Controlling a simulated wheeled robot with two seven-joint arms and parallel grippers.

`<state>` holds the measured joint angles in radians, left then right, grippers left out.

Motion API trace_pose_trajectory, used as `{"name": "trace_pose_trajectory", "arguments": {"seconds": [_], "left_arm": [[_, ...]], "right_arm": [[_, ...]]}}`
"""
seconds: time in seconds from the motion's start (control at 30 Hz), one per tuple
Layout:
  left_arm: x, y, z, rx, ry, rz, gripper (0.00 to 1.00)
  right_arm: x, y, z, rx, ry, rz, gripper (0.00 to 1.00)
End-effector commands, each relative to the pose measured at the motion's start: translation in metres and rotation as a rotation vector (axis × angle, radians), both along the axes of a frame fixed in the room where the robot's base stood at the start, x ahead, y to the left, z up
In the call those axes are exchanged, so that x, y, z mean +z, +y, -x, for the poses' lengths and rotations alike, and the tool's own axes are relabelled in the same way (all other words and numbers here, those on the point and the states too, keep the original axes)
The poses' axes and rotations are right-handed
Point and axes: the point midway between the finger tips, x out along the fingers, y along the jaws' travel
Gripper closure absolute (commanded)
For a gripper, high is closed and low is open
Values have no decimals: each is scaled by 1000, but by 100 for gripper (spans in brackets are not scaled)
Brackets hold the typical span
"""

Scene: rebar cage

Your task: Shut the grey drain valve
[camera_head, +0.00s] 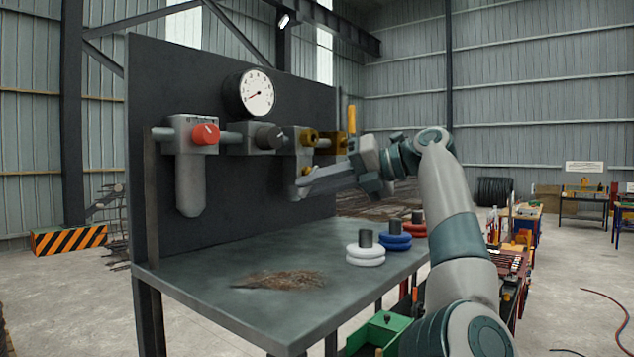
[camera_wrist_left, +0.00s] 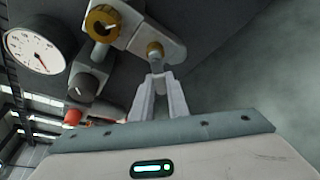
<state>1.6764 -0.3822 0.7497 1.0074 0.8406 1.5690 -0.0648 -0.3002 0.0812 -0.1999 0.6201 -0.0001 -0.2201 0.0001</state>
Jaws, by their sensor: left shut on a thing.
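The grey drain valve (camera_wrist_left: 158,67) shows in the left wrist view as a small grey handle on a brass collar, on a light grey stub below the block with a gold knob (camera_wrist_left: 102,24). My left gripper (camera_wrist_left: 160,80) is shut on this handle, its two pale fingers on either side of it. In the head view my left gripper (camera_head: 304,182) reaches in from the right to the brass collar (camera_head: 307,171) under the gold knob (camera_head: 309,137). There the fingers largely hide the handle, and its exact angle is hard to tell. My right gripper is in neither view.
Along the dark panel (camera_head: 235,185) run a red knob (camera_head: 205,134), a dark grey knob (camera_head: 269,136) and a round gauge (camera_head: 256,92). White (camera_head: 366,256), blue (camera_head: 395,238) and red (camera_head: 414,227) ringed items stand on the bench (camera_head: 222,262) below my arm, near a brown tangle (camera_head: 280,280).

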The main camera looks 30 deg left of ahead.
Motion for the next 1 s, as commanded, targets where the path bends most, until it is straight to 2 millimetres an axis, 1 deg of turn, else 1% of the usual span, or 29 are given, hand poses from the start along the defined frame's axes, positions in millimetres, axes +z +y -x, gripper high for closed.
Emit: {"name": "trace_pose_trajectory", "arguments": {"seconds": [0.03,0.2,0.6,0.8,1.0], "left_arm": [[3,0,1,-1,45,-7,100],[7,0,4,0,207,-20,100],[17,1,8,-1,568,-47,100],[21,0,9,-1,696,-59,100],[23,0,9,-2,767,-64,100]], "right_arm": [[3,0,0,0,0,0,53],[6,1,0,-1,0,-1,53],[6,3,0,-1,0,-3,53],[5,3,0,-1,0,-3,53],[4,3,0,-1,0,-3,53]]}}
